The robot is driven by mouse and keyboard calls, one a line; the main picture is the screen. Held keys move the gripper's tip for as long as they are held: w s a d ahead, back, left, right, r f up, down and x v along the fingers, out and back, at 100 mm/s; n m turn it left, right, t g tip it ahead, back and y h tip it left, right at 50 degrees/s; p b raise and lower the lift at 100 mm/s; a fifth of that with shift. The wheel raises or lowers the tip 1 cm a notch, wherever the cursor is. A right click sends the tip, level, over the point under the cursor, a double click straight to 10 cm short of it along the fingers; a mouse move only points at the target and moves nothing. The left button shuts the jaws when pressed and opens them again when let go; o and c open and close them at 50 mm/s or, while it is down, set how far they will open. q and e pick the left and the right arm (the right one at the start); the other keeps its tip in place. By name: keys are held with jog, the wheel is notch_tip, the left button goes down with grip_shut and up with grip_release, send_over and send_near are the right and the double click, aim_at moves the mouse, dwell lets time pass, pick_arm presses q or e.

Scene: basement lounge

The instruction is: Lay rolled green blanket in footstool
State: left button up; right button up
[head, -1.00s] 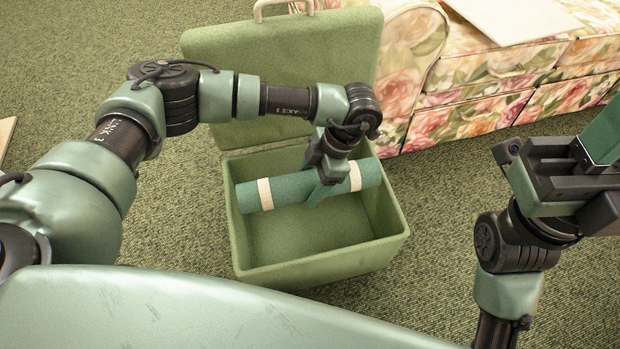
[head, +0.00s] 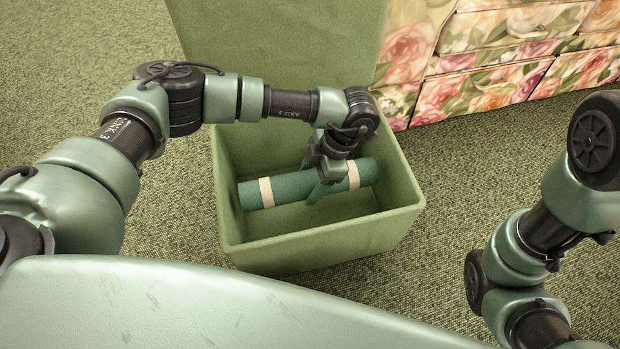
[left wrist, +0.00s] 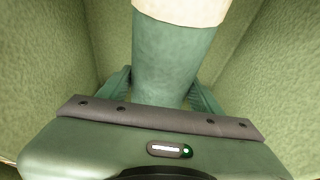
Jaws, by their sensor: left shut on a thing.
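The rolled green blanket (head: 286,189) has two cream bands and lies level across the inside of the open green footstool (head: 320,247). My left gripper (head: 322,190) is shut on the middle of the roll from above. In the left wrist view the blanket (left wrist: 172,65) runs between the two fingers (left wrist: 165,95), with the footstool walls (left wrist: 58,60) on both sides. The roll is below the footstool's rim; I cannot tell whether it touches the floor inside. My right gripper is out of the head view; only part of that arm shows at the right.
The footstool's lid (head: 280,50) stands open at its back. Green carpet (head: 450,170) is clear to the right of the footstool.

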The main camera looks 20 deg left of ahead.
pick_arm(q)
notch_tip(320, 180, down, 8)
jog(key=b, duration=0.6)
jog(key=shift+f, duration=0.2)
jog(key=o, duration=1.7)
jog(key=shift+o, duration=0.2)
jog(key=shift+r, duration=0.1)
jog(key=p+v, duration=0.4)
jog(key=v, duration=0.3)
jog(key=shift+w+d+r+p, duration=0.1)
jog(key=shift+d+r+p, duration=0.05)
jog(key=shift+r+p, duration=0.25)
jog(key=shift+f, duration=0.1)
